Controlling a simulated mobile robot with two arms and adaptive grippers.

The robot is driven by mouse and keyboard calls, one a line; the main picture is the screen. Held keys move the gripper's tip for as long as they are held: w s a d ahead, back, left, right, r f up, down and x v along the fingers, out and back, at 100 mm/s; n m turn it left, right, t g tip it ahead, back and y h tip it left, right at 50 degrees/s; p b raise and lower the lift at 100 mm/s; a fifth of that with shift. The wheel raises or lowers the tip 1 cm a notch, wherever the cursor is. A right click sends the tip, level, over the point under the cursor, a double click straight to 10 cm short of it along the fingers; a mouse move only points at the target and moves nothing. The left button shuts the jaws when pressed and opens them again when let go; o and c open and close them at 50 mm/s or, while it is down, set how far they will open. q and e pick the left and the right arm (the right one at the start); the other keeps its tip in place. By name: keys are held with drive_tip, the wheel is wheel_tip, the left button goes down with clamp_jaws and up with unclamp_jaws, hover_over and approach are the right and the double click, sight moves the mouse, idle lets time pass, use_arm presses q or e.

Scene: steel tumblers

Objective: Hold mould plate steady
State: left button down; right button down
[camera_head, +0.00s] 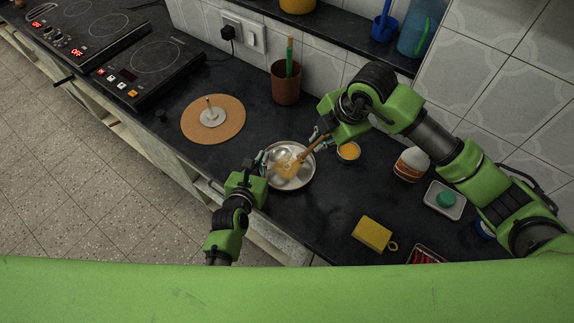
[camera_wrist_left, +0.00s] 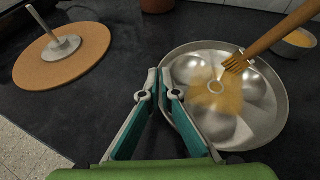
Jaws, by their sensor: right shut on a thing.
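The mould plate (camera_head: 299,181) is a round steel dish with several shallow cups, lying flat on the dark counter. It also shows in the left wrist view (camera_wrist_left: 271,121), with yellowish liquid on its middle. My left gripper (camera_head: 262,161) is at the plate's left rim. Its fingertips (camera_wrist_left: 160,83) are close together on either side of the rim; whether they press on it is unclear. My right gripper (camera_head: 322,138) is shut on a wooden-handled brush (camera_head: 306,152). The bristles (camera_wrist_left: 237,62) are over the plate, at or close to its surface.
A cork disc (camera_head: 233,121) with a metal spindle stands left of the plate. A bowl of yellow liquid (camera_head: 349,151) is to the right. A brown pot (camera_head: 285,88) stands behind. The hob (camera_head: 148,62) is far left.

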drive_tip(key=shift+r, duration=0.1)
drive_tip(key=shift+r, duration=3.4)
drive_tip(key=shift+w+a, duration=0.65)
drive_tip(key=shift+a, duration=0.3)
drive_tip(key=shift+w+a, duration=0.65)
drive_tip(key=shift+a, duration=0.25)
drive_tip(key=shift+f, duration=2.45)
drive_tip(key=shift+f, duration=1)
drive_tip(key=shift+s+a+r, duration=0.1)
drive_tip(key=shift+s+a, duration=0.5)
drive_tip(key=shift+s, duration=0.25)
drive_tip(key=shift+s+a, duration=0.55)
drive_tip(key=shift+s, duration=0.25)
